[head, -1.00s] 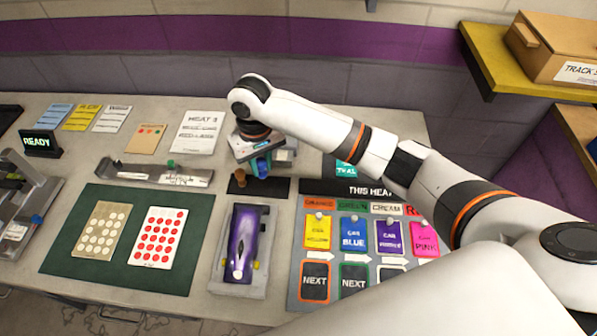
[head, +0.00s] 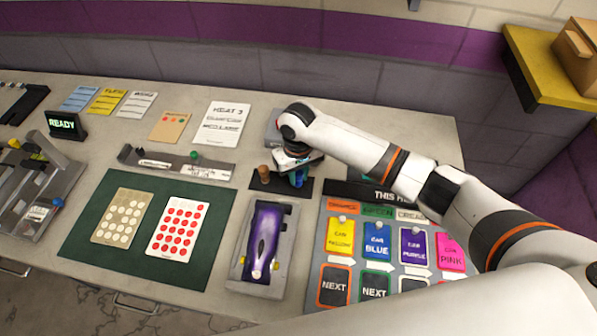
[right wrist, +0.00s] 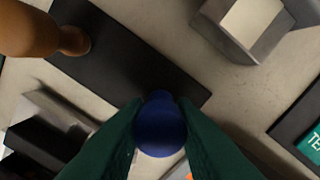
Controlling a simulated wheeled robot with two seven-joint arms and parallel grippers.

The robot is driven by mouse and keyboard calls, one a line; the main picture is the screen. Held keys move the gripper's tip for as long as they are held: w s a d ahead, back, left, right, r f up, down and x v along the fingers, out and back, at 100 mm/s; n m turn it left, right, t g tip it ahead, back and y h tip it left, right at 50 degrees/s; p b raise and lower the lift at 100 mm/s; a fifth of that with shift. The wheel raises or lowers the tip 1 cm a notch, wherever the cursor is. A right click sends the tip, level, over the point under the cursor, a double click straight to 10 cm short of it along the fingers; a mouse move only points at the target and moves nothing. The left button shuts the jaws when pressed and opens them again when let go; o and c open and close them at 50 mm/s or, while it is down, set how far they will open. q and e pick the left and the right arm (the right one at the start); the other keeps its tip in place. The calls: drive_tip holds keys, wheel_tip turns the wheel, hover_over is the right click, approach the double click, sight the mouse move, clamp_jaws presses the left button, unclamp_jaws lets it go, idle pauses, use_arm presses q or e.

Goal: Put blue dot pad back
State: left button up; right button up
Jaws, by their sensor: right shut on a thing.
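The blue dot pad shows as a round blue knob (right wrist: 160,125) between the green fingers of my right gripper (right wrist: 160,140) in the right wrist view. In the head view my right gripper (head: 299,172) is shut on this blue piece (head: 299,180), at the right part of a small black mat (head: 285,189). The mat (right wrist: 130,58) lies just beyond the knob in the wrist view. The pad's underside is hidden, so I cannot tell whether it touches the mat. My left gripper is not in view.
A brown wooden-handled piece (head: 264,172) stands on the mat's left part. A grey block (right wrist: 242,22) sits behind the mat. The purple car in its grey cradle (head: 263,240) is in front, and the card board (head: 340,270) is at right.

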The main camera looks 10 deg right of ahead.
sight(298, 172)
drive_tip(key=shift+f, duration=0.15)
drive_tip(key=o, duration=1)
wheel_tip(298, 172, up, 12)
drive_tip(key=b, duration=0.1)
idle(0.5)
